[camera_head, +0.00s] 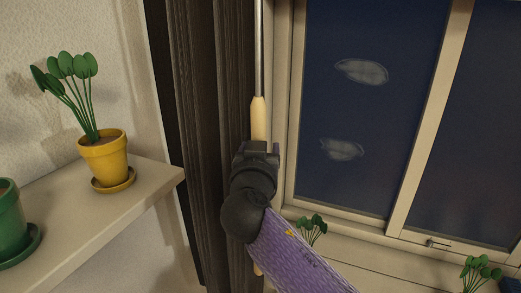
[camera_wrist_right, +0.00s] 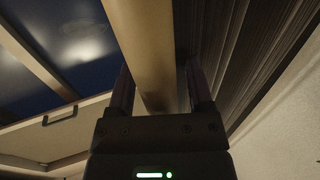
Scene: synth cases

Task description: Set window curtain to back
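The dark, pleated window curtain (camera_head: 211,130) hangs in a narrow bunch at the left side of the window (camera_head: 370,110). A thin metal rod (camera_head: 259,45) with a pale wooden handle (camera_head: 259,117) hangs at the curtain's right edge. My right gripper (camera_head: 257,149) is at the handle's lower part. In the right wrist view, the handle (camera_wrist_right: 148,50) runs between the two fingers of my right gripper (camera_wrist_right: 160,88). The fingers stand apart with narrow gaps beside it; the handle's lower part is hidden behind the gripper body. My left gripper is not in view.
A shelf (camera_head: 150,187) on the left wall bears a yellow potted plant (camera_head: 103,155) and a green pot (camera_head: 10,222), close to the curtain. Small plants (camera_head: 313,229) stand below the window. A window latch (camera_head: 437,244) is on the lower frame.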

